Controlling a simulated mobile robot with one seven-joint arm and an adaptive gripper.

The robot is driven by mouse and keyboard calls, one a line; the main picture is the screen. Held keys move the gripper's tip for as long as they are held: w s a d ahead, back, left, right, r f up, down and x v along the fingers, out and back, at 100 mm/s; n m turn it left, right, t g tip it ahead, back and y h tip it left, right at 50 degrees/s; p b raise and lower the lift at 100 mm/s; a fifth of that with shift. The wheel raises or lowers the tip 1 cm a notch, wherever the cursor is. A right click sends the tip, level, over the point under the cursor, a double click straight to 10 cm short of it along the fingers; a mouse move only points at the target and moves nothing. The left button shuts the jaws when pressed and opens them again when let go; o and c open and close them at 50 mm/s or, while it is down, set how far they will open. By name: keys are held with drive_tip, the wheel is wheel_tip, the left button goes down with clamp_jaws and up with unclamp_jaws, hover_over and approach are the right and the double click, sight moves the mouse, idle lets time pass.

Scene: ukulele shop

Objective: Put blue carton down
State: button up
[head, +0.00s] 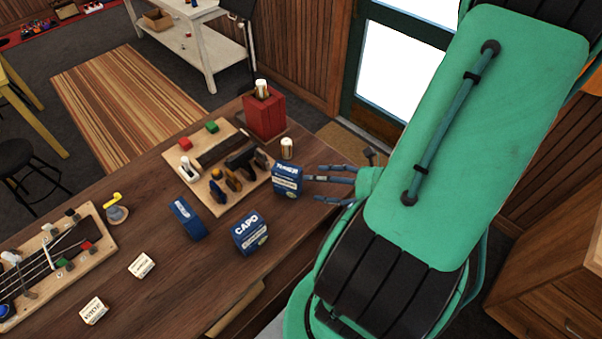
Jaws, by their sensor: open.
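A blue carton (287,181) with white lettering stands upright on the wooden counter, near its right edge. My gripper (316,182) is open just to the right of this carton, with its fingers pointing left at it. The fingertips are very close to the carton's right side; I cannot tell whether any of them touches it. A second blue carton, marked CAPO (250,233), stands nearer the front edge. A third blue carton (187,218) stands to the left of it.
A wooden board (188,163) with clamps and small blocks lies behind the cartons. A red box (264,115) and a small cylinder (287,148) stand at the back right. Two small cream boxes (142,265) (94,311) and a ukulele neck jig (60,255) are on the left.

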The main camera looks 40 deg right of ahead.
drive_tip(key=w+a+r+n+g+y, duration=0.1)
drive_tip(key=a+r+n+g, duration=0.35)
drive_tip(key=a+n, duration=0.35)
drive_tip(key=a+r+n+g, duration=0.45)
drive_tip(key=a+n, duration=0.25)
drive_tip(key=n, duration=0.2)
drive_tip(key=a+r+n+t+h, duration=0.1)
drive_tip(key=a+r+n+h, duration=0.2)
drive_tip(key=r+n, duration=0.4)
drive_tip(key=a+r+n+t+h, duration=0.1)
drive_tip(key=a+r+n+h, duration=0.2)
drive_tip(key=r+n, duration=0.4)
wheel_tip(320, 180, up, 3)
drive_tip(key=shift+w+a+n, duration=0.15)
drive_tip(key=shift+w+n, duration=0.05)
drive_tip(key=shift+n, duration=0.1)
drive_tip(key=shift+f, duration=0.1)
wheel_tip(320, 180, down, 3)
drive_tip(key=b, duration=0.3)
drive_tip(key=shift+r, duration=0.2)
